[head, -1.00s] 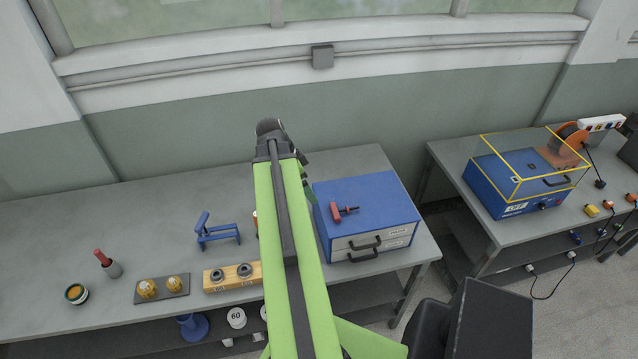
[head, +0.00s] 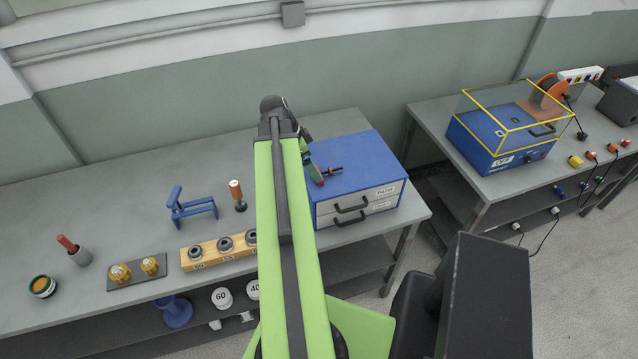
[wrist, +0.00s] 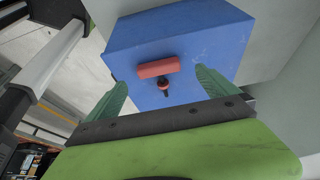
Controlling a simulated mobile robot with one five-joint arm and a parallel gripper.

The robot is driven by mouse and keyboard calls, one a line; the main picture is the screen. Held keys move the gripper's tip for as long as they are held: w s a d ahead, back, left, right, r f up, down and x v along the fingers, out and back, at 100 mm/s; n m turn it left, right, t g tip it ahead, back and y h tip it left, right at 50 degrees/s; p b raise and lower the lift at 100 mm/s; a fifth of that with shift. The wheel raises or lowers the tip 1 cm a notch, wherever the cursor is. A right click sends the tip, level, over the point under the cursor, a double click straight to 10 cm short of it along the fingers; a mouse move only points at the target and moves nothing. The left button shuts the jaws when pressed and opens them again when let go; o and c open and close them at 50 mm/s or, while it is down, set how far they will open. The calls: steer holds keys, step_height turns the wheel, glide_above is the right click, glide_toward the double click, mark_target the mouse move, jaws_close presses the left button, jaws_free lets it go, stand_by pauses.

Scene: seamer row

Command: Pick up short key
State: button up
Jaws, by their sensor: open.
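The short key, with a red bar handle and a dark shaft, lies on top of the blue drawer cabinet (head: 362,158). In the head view the key (head: 317,174) shows just right of my arm, its shaft pointing right. In the wrist view the key (wrist: 158,69) lies crosswise, its shaft pointing toward my gripper. My gripper (wrist: 161,78) is open and empty, with one green finger on each side of the key. The fingers look above the cabinet top; the exact height gap cannot be told. In the head view my gripper (head: 306,150) is mostly hidden behind my arm.
A wall runs behind. A second bench holds a blue machine (head: 500,140).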

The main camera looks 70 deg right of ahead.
mark_target(328, 171)
steer(key=b+x, duration=0.4)
steer(key=x, duration=0.1)
steer(key=shift+s+d+f+b, duration=0.1)
steer(key=shift+s+d+b, duration=0.05)
steer(key=shift+s+b, duration=0.15)
steer(key=shift+r, duration=0.2)
steer(key=c, duration=1.5)
